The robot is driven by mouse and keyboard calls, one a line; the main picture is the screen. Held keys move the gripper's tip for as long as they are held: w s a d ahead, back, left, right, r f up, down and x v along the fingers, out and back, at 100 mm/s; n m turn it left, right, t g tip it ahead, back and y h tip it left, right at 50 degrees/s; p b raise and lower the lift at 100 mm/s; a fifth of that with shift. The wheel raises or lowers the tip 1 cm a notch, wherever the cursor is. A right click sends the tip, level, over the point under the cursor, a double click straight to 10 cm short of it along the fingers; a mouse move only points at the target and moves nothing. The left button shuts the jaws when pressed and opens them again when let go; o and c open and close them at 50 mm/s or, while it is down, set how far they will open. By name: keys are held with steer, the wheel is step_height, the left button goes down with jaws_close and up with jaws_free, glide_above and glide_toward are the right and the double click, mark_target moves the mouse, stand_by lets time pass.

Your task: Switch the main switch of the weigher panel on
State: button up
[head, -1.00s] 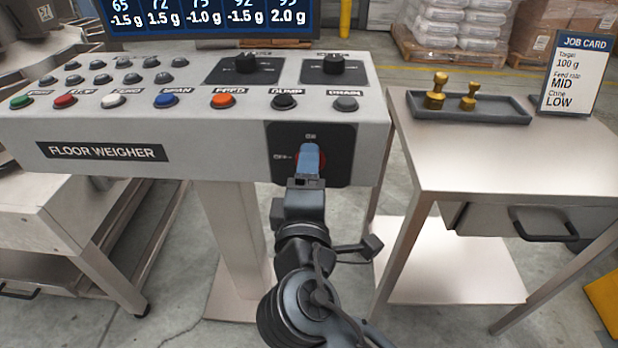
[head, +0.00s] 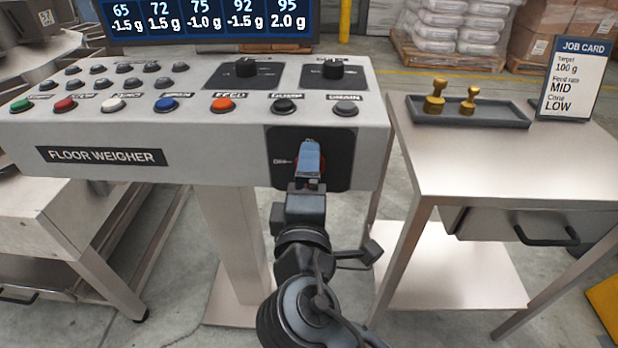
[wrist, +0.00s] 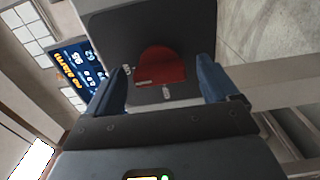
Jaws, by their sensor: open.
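The weigher panel (head: 215,142) is a grey sloped console labelled FLOOR WEIGHER. Its main switch is a red rotary part on a dark plate (head: 338,150) at the right of the front face. In the head view my gripper (head: 308,150) is in front of the switch and hides most of it. In the wrist view the red switch (wrist: 162,66) lies between the two blue fingers of my gripper (wrist: 163,88), which stand apart on either side of it. I cannot tell whether a finger touches it. The switch position is hard to read.
Coloured buttons and two black knobs (head: 246,68) (head: 333,68) are on the panel top, below a display (head: 205,22). A steel table (head: 500,165) at right holds a tray (head: 480,118) with brass weights and a job card (head: 572,80).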

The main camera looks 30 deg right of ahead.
steer(key=v, duration=0.7)
steer(key=shift+s+a, duration=0.25)
steer(key=shift+s, duration=0.05)
steer(key=s+d+f+g+y+p, duration=0.1)
steer(key=s+f+y+p, duration=0.1)
steer(key=s+f+y, duration=0.85)
steer(key=s+d+r+m+p, duration=0.1)
steer(key=s+r+m, duration=0.4)
steer(key=s, duration=0.3)
steer(key=s+d+r+m+t+p, duration=0.1)
steer(key=s+r+m, duration=0.3)
steer(key=s, duration=0.4)
steer(key=shift+s+d+r+m+p, duration=0.4)
steer(key=shift+d+m, duration=0.3)
steer(key=shift+m, duration=0.1)
steer(key=shift+f, duration=0.1)
steer(key=shift+c, duration=0.4)
